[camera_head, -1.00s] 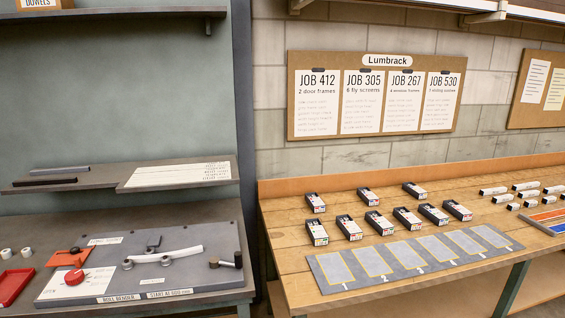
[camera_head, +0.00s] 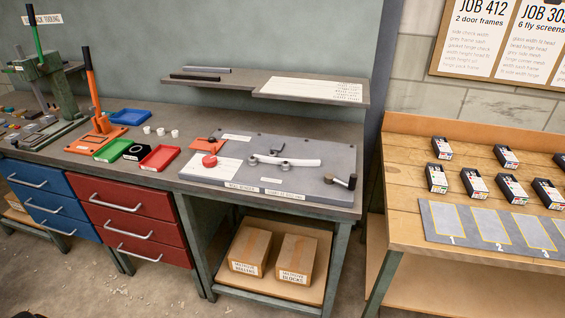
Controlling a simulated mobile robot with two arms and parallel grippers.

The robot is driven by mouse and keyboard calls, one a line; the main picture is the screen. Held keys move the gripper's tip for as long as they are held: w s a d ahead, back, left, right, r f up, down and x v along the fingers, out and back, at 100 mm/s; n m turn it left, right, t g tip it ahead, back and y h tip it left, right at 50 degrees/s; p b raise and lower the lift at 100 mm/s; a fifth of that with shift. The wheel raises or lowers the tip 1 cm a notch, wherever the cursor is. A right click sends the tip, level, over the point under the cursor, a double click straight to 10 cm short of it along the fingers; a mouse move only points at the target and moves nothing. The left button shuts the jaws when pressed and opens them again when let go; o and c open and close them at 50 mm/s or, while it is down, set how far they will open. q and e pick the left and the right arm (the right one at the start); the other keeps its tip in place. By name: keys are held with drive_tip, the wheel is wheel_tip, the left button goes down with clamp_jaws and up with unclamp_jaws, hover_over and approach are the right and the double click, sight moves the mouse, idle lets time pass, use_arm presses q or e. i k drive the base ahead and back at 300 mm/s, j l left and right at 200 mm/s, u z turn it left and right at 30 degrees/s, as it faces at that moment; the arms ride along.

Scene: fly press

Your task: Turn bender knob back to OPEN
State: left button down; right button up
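The roll bender (camera_head: 290,163) is a grey plate on the dark workbench, left of the wooden bench. Its red round knob (camera_head: 209,161) sits on a white label card (camera_head: 213,171) at the plate's left end. The card's print is too small here to tell the knob's setting. A white curved strip (camera_head: 300,161) lies at the rollers in the middle of the plate. A crank with a dark handle (camera_head: 345,181) is at the right end. Neither of my grippers is in view.
Green, black and red trays (camera_head: 158,158) and small white rollers stand left of the bender. An orange lever press (camera_head: 97,115) stands further left. A shelf (camera_head: 230,86) hangs above the bender. Two cardboard boxes (camera_head: 250,250) sit below. The wooden bench (camera_head: 410,205) is at right.

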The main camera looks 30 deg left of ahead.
sight(207, 161)
drive_tip(key=u, duration=1.35)
